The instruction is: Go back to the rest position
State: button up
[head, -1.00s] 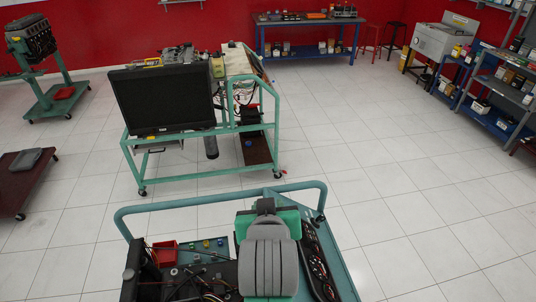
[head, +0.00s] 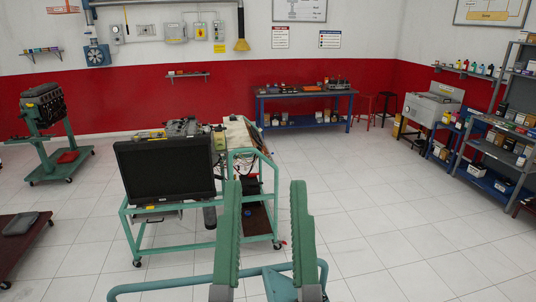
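My gripper (head: 266,190) shows in the head view at the lower middle. Its two green fingers point upward and stand apart, with a clear gap between them. Nothing is held between the fingers; floor and part of a trolley show through the gap. The rest of my arm is below the picture's lower edge.
A green trolley with a black monitor (head: 165,170) stands just beyond the gripper. A nearer trolley's teal rail (head: 165,285) crosses the bottom edge. An engine on a stand (head: 45,108) is at left, a blue workbench (head: 306,93) at the back. Tiled floor (head: 400,225) at right is clear.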

jog(key=shift+r+p, duration=1.55)
jog(key=shift+r, duration=1.35)
